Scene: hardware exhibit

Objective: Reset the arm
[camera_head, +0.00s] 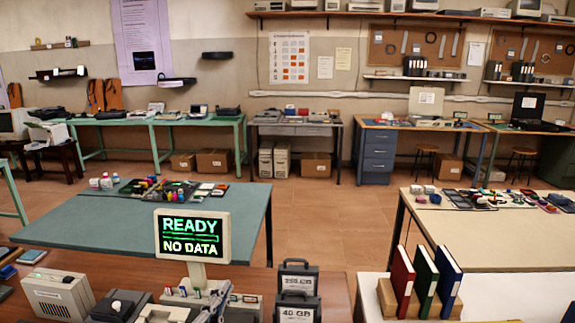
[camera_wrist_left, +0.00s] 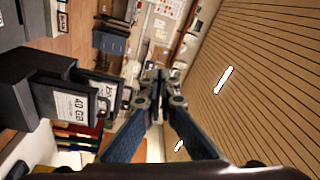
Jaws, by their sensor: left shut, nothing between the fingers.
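My left gripper (camera_head: 224,292) shows small at the bottom middle of the head view, in front of the monitor's foot and left of the labelled black cases. In the left wrist view its two fingers (camera_wrist_left: 158,80) meet at the tips, with nothing between them. That view is turned on its side, and the gripper points across the room, apart from the cases. My right gripper is not in view.
A monitor (camera_head: 192,236) reading "READY NO DATA" stands on the near table. Black cases (camera_head: 297,291), one marked "40 GB" (camera_wrist_left: 72,103), stand right of the gripper. Red, green and blue binders (camera_head: 425,281) are farther right. A teal table (camera_head: 100,225) lies beyond.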

